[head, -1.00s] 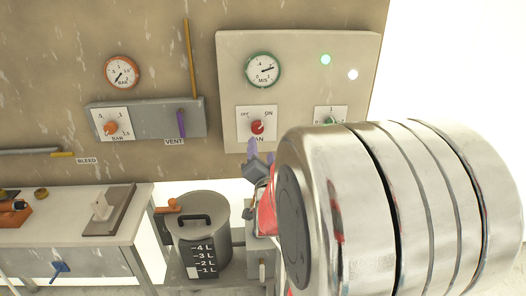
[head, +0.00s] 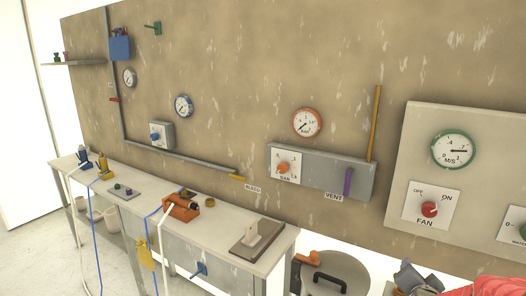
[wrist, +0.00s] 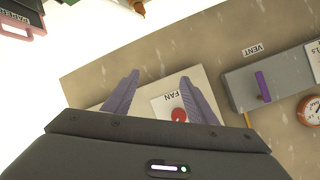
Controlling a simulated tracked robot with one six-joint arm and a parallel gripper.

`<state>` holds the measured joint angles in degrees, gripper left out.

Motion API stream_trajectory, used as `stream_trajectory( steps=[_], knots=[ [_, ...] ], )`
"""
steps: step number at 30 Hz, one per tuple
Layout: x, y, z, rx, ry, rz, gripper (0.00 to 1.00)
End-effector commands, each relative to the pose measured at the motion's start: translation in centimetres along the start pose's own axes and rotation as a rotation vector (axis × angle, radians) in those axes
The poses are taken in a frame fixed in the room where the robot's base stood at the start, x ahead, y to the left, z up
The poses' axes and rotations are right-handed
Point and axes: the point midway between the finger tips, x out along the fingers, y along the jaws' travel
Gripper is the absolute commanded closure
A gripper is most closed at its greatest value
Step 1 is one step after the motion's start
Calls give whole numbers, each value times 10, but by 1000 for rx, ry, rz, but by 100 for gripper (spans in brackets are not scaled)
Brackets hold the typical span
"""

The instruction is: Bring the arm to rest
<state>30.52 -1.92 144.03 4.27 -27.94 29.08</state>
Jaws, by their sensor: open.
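My gripper (wrist: 160,77) shows in the wrist view with its two purple fingers spread apart and nothing between them. It is in front of the panel with the red FAN knob (wrist: 179,115); the knob appears beside the right finger, and I cannot tell the distance. In the head view the red FAN knob (head: 429,209) sits on a white plate marked OFF and ON. Only a grey and red part of my arm shows at the bottom right of the head view; the fingers are not clear there.
A long bench (head: 222,235) with tools and hoses runs left. Open floor lies at far left.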

Motion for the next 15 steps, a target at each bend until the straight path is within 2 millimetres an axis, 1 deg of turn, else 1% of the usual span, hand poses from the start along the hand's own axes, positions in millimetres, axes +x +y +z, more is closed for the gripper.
stream_trajectory(
  steps=[3,8,11,15],
  knots=[
    [-8,4,23,-73,-109,40,48],
    [-28,4,52,-179,-256,72,48],
    [-44,2,68,-247,-346,82,48],
    [-72,-3,89,-346,-467,86,48]
  ],
)
